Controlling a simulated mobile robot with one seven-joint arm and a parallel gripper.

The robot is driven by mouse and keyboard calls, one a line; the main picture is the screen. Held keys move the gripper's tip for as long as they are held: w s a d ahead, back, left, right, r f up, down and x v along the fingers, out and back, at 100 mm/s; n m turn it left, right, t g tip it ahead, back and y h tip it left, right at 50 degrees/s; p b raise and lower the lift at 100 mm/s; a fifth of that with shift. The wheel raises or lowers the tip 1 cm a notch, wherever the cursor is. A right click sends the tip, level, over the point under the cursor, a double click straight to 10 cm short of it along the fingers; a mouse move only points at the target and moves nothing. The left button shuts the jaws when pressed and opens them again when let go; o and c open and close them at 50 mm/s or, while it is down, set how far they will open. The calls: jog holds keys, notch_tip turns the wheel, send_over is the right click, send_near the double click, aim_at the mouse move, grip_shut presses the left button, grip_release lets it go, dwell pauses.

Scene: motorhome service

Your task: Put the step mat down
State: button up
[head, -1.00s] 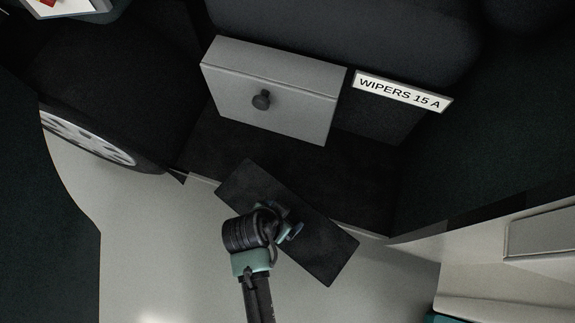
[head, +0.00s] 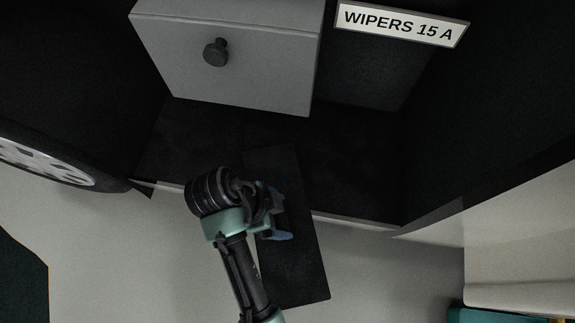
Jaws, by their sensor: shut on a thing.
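The step mat (head: 300,255) is a dark, flat rectangle in the head view. My gripper (head: 275,215) is shut on it near its middle, seen from above. The mat's far end overlaps the dark footwell floor (head: 215,140) in the picture, and its near end shows over the pale surface in front of the sill. Its long side runs roughly away from me. My wrist hides part of its left side. I cannot tell whether the mat touches anything below it.
A grey box with a round dark knob (head: 216,52) stands at the back of the footwell. A "WIPERS 15 A" label (head: 402,24) is right of it. A wheel (head: 45,160) is at left. A pale sill (head: 355,224) edges the footwell. A teal-edged object (head: 500,318) is at lower right.

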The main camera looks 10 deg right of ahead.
aim_at(296, 161)
jog(key=w+d+b, duration=0.1)
jog(key=w, duration=0.3)
jog(key=w+d+b, duration=0.1)
jog(key=w+d, duration=0.1)
jog(key=w, duration=0.2)
jog(key=w+d+b, duration=0.1)
jog(key=w+b, duration=0.1)
jog(key=w, duration=0.3)
jog(key=shift+d+f, duration=0.1)
jog(key=shift+d, duration=0.05)
jog(key=shift+f+b, duration=0.4)
jog(key=shift+f, duration=0.3)
notch_tip(296, 161, down, 6)
jog(key=b, duration=0.3)
jog(key=shift+w+r, duration=0.15)
jog(key=shift+r, duration=0.05)
jog(key=shift+w+d, duration=0.1)
jog(key=shift+w, duration=0.05)
jog(key=shift+r, duration=0.1)
jog(key=o, duration=1.1)
